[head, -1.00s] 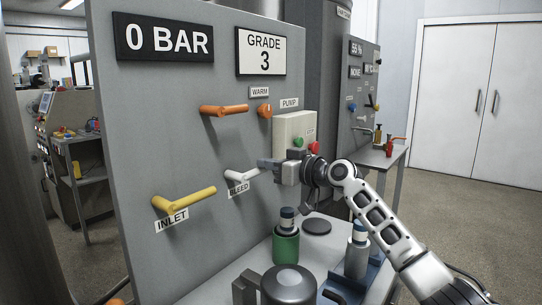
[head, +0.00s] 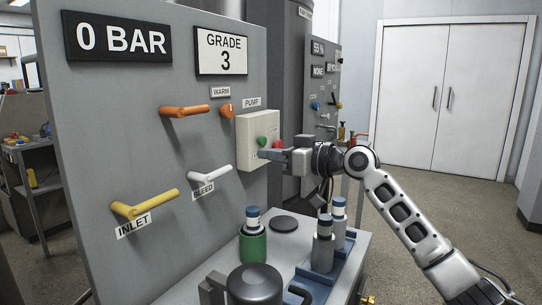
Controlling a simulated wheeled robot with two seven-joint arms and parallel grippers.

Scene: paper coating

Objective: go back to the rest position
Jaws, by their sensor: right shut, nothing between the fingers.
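My right gripper (head: 268,154) is shut and empty. Its tips are in front of the lower part of the pump box (head: 244,150), close to its green and red buttons; I cannot tell whether they touch it. The right arm comes in from the lower right. My left gripper is not in view. The grey panel (head: 115,110) carries a yellow inlet handle (head: 147,204), a white bleed handle (head: 211,176) and an orange warm handle (head: 184,111). Its signs read 0 BAR (head: 117,38) and GRADE 3 (head: 221,51).
Below the gripper, a bench (head: 290,238) holds a green container (head: 252,246), grey bottles (head: 323,251) in a blue tray (head: 313,287), a black disc (head: 285,223) and a dark lidded pot (head: 254,285). White double doors (head: 442,97) stand behind open floor at right.

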